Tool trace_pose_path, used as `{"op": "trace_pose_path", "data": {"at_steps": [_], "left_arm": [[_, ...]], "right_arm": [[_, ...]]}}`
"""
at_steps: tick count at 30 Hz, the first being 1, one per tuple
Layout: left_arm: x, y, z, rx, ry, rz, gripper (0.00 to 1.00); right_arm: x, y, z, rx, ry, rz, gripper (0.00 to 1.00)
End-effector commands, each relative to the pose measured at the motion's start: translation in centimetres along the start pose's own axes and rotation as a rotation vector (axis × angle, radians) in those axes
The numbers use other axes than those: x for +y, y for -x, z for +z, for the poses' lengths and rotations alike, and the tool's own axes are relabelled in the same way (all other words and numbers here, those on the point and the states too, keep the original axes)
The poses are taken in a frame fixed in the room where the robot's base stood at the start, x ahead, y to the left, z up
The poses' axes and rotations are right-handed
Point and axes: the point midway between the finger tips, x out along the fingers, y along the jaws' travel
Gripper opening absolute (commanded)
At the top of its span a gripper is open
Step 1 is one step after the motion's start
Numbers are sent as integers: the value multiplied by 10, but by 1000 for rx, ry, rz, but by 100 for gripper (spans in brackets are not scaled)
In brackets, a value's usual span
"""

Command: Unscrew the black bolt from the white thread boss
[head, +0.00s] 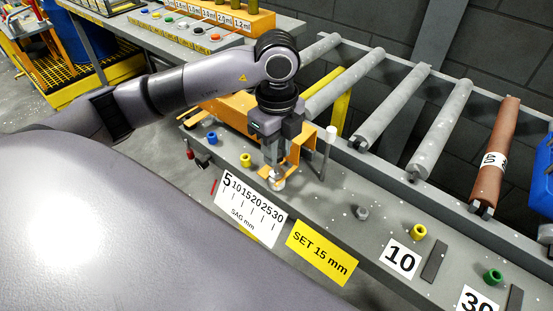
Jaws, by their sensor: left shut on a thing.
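My left gripper (276,168) comes in from the left and points down at the front part of the grey bench. It is shut over the white thread boss (278,185), whose light surface shows just below the fingertips. The black bolt is between the fingers and mostly hidden by them, so I cannot tell how far it sits in the boss. My right gripper is not in view.
An orange bracket (299,150) stands close around the gripper, and a white-topped post (328,150) is just right. A grey hex piece (362,213) and a yellow ring (418,232) lie farther right. Conveyor rollers (395,108) run behind.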

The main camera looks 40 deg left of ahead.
Motion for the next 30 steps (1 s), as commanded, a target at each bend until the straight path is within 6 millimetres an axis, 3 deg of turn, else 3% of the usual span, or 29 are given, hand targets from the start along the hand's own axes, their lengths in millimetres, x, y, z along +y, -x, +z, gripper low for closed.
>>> {"op": "trace_pose_path", "data": {"at_steps": [13,14,16,25,30], "left_arm": [[0,0,0,1,62,1,0],[0,0,0,0,62,1,34],[0,0,0,0,61,1,57],[0,1,0,0,60,1,58],[0,17,0,0,60,-1,58]], "right_arm": [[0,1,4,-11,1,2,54],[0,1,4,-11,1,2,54],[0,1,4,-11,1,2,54],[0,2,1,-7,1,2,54],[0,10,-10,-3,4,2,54]]}}
